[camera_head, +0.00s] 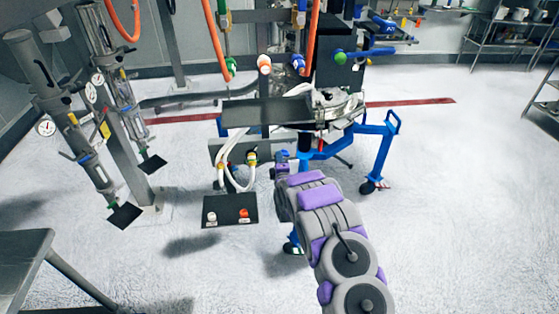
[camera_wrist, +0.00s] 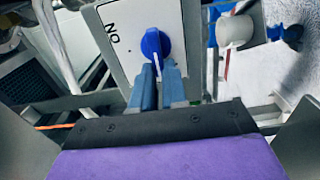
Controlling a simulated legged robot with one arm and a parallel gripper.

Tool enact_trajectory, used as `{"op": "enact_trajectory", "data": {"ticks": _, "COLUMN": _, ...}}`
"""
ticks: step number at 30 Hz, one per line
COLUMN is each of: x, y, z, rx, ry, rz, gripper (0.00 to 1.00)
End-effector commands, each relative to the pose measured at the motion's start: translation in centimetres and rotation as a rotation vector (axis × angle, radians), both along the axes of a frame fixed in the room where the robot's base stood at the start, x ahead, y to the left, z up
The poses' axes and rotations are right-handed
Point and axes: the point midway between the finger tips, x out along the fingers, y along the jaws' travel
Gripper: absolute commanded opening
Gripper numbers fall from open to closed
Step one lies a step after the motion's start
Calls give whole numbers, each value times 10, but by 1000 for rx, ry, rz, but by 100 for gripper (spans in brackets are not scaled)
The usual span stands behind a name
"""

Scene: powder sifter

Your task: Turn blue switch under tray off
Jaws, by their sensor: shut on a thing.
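The blue switch (camera_wrist: 152,44) is a round knob with a raised grip on a light panel (camera_wrist: 122,22) marked "NO" as it appears in the wrist view. My gripper (camera_wrist: 158,72) has its two blue fingers close together on the lower part of the knob, shut on it. In the head view my gripper (camera_head: 283,160) is at the far end of my grey and purple arm, below the dark tray (camera_head: 265,112). The switch is hidden or too small to tell in the head view.
A blue wheeled frame (camera_head: 375,150) stands right of my gripper. White hoses (camera_head: 228,172) hang on the left above a dark box with two buttons (camera_head: 230,210). A grey table (camera_head: 25,250) is at lower left. The floor at right is clear.

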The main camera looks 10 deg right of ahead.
Motion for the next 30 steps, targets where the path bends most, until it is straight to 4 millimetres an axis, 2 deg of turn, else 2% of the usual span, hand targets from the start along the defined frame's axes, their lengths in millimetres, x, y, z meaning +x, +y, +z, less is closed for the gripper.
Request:
{"op": "enact_trajectory", "data": {"ticks": 18, "x": -1, "y": 3, "z": -6, "rx": -40, "ry": 11, "rz": 6, "gripper": 0}}
{"op": "enact_trajectory", "data": {"ticks": 19, "x": -1, "y": 3, "z": -6, "rx": -40, "ry": 11, "rz": 6, "gripper": 16}}
{"op": "enact_trajectory", "data": {"ticks": 24, "x": -1, "y": 3, "z": -5, "rx": -39, "ry": 8, "rz": 5, "gripper": 32}}
{"op": "enact_trajectory", "data": {"ticks": 26, "x": -1, "y": 2, "z": -4, "rx": -38, "ry": 6, "rz": 4, "gripper": 38}}
{"op": "enact_trajectory", "data": {"ticks": 30, "x": -1, "y": 1, "z": -2, "rx": -38, "ry": 4, "rz": 2, "gripper": 38}}
